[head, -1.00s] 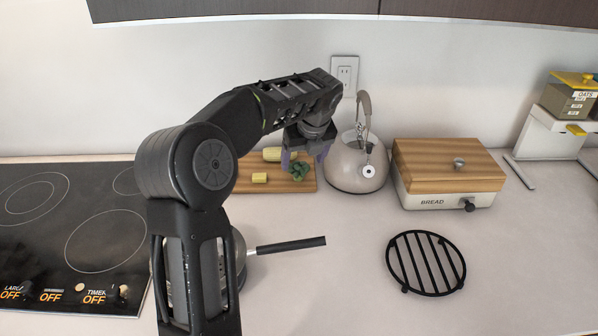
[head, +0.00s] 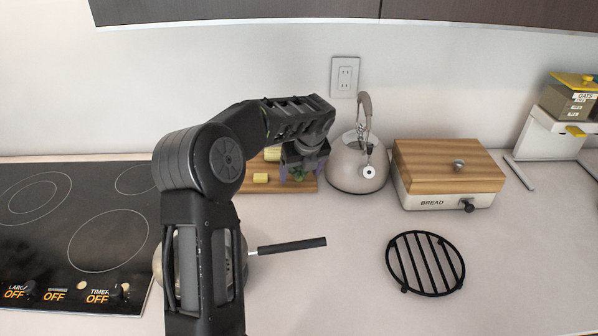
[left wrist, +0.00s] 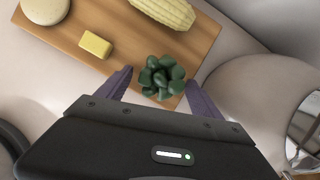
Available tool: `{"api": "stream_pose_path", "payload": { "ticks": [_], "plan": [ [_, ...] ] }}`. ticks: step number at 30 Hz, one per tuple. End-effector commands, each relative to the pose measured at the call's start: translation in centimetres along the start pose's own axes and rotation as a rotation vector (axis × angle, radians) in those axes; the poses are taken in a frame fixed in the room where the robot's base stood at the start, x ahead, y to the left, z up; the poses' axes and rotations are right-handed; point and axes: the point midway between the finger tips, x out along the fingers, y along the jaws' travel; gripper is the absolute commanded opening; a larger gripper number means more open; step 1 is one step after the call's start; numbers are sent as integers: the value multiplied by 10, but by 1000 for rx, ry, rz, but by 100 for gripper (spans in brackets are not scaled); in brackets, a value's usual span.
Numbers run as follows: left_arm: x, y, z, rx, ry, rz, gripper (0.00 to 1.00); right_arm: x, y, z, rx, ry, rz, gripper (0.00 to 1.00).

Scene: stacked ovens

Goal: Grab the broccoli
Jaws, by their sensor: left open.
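The broccoli (left wrist: 161,77) is a dark green clump on the wooden cutting board (left wrist: 68,42), near the board's edge. In the head view the broccoli (head: 298,173) is mostly hidden behind my left gripper (head: 299,176), which points down over it. In the left wrist view, my left gripper (left wrist: 158,92) is open, with one purple finger on each side of the broccoli. The fingertips look close to it, but I cannot tell whether they touch it. My right gripper is not in view.
A kettle (head: 352,168) stands close to the right of the board. A yellow block (left wrist: 95,44) and a corn cob (left wrist: 165,10) lie on the board. A pan with a black handle (head: 291,245) is in front. A bread box (head: 446,184) and black trivet (head: 426,262) are farther right.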

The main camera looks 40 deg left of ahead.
Motion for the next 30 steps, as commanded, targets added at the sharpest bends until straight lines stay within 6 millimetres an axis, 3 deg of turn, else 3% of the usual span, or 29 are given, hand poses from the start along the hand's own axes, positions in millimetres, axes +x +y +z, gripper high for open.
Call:
{"api": "stream_pose_path", "payload": {
  "ticks": [15, 30],
  "plan": [
    [0, 0, 0, 0, 0, 0, 75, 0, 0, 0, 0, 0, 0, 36],
    [0, 0, 0, -1, 0, 0, 34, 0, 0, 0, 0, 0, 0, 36]
  ]
}}
